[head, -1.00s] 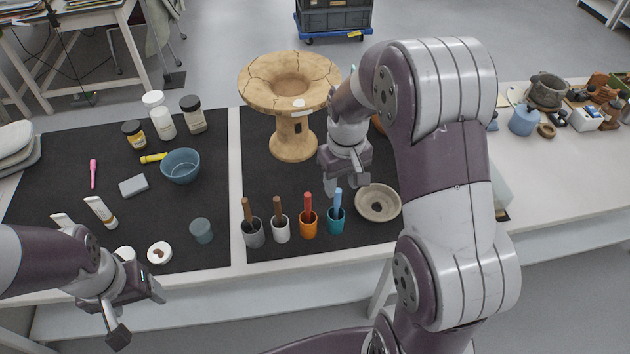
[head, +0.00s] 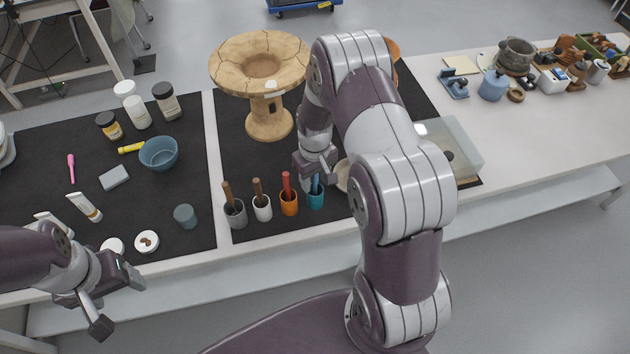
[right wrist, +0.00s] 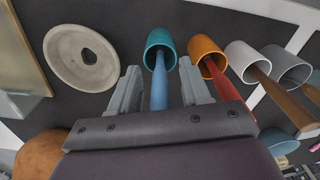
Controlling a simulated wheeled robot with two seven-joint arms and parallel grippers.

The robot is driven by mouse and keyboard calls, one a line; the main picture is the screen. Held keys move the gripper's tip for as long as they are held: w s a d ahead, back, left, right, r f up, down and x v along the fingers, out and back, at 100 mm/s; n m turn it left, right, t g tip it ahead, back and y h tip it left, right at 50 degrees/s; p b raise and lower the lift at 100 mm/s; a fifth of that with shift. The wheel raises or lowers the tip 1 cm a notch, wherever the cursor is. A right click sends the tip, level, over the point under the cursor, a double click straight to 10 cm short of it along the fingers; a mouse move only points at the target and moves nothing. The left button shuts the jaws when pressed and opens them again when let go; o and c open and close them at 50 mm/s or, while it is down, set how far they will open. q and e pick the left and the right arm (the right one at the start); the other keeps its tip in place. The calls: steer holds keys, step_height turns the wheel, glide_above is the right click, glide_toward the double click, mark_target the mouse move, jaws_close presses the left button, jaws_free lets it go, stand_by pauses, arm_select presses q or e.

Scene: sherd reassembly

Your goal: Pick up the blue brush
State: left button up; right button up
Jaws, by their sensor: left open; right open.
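The blue brush (head: 315,184) stands in a teal cup (head: 316,200) at the right end of a row of cups on the black mat. In the right wrist view the blue brush (right wrist: 159,82) leans out of the teal cup (right wrist: 160,46). My right gripper (head: 312,180) is open at the brush. In the right wrist view its two fingers (right wrist: 160,90) stand on either side of the brush handle, with no clear contact. My left gripper (head: 120,300) is open and empty, in front of the table's near edge at the left.
Beside the teal cup stand an orange cup (head: 289,206) with a red brush, a white cup (head: 262,210) and a grey cup (head: 235,216) with brown-handled brushes. A beige ring-shaped dish (right wrist: 82,58) lies close by. A clay stand (head: 268,118) rises behind.

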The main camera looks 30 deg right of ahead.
jaws_close()
step_height(320, 180, up, 10)
steer(key=shift+r+b, duration=0.1)
steer(key=shift+b, duration=0.3)
